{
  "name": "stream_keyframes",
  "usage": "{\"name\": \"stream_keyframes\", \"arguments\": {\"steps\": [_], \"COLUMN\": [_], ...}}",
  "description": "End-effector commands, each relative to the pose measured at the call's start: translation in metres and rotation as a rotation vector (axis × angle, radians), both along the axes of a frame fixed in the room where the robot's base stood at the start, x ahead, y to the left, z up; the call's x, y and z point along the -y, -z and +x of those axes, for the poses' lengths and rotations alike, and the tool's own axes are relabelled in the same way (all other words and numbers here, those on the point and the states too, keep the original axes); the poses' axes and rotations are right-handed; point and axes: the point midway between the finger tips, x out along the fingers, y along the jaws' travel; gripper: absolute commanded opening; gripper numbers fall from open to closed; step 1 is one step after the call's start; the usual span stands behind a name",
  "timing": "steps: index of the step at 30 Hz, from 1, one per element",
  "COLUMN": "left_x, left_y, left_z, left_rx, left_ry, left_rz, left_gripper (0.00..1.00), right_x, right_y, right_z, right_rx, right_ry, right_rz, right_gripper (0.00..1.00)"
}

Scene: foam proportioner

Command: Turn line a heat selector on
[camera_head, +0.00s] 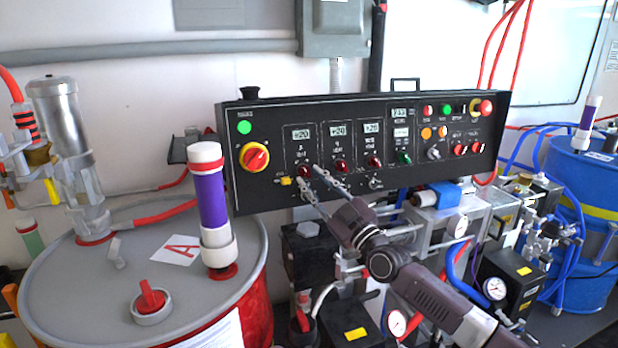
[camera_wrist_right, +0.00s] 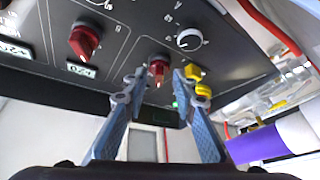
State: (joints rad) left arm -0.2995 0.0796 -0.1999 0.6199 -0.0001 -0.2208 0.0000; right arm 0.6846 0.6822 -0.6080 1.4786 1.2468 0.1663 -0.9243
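The black control panel (camera_head: 262,115) carries a row of red selector knobs under small lit displays. The leftmost red knob (camera_head: 305,171) is close to my right gripper (camera_head: 309,176), which reaches up from the lower right. In the right wrist view the panel appears inverted. There a red knob (camera_wrist_right: 157,69) shows between the open fingertips of my right gripper (camera_wrist_right: 155,88), with a gap visible on both sides. A second red knob (camera_wrist_right: 84,41) is to its left. The labels are too small to read. My left gripper is not in view.
A yellow switch (camera_head: 285,181) sits left of the leftmost red knob; yellow parts (camera_wrist_right: 195,75) show by the right finger in the wrist view. A red-yellow main switch (camera_head: 255,156) is farther left. A drum (camera_head: 80,275) with a purple cylinder (camera_head: 211,203) stands left of the panel.

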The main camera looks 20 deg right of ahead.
Motion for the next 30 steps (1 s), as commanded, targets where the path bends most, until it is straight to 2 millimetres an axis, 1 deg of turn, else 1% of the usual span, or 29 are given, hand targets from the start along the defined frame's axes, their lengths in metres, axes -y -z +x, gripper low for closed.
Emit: {"name": "stream_keyframes", "arguments": {"steps": [3,7,17,24,30], "left_x": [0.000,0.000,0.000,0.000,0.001], "left_y": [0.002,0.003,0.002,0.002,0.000], "left_z": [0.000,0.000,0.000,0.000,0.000], "left_rx": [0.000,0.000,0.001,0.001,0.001], "left_ry": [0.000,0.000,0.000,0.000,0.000], "left_rz": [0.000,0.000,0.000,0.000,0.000], "left_gripper": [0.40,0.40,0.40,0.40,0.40], "right_x": [-0.003,-0.006,-0.006,-0.006,-0.006], "right_y": [-0.004,-0.006,-0.006,-0.006,-0.007], "right_z": [0.010,0.015,0.017,0.017,0.017], "right_rx": [0.001,0.000,0.000,0.000,-0.002], "right_ry": [0.000,0.000,0.000,0.000,0.001], "right_rz": [0.001,0.000,0.000,0.000,0.009], "right_gripper": [0.26,0.26,0.26,0.00,0.00]}}
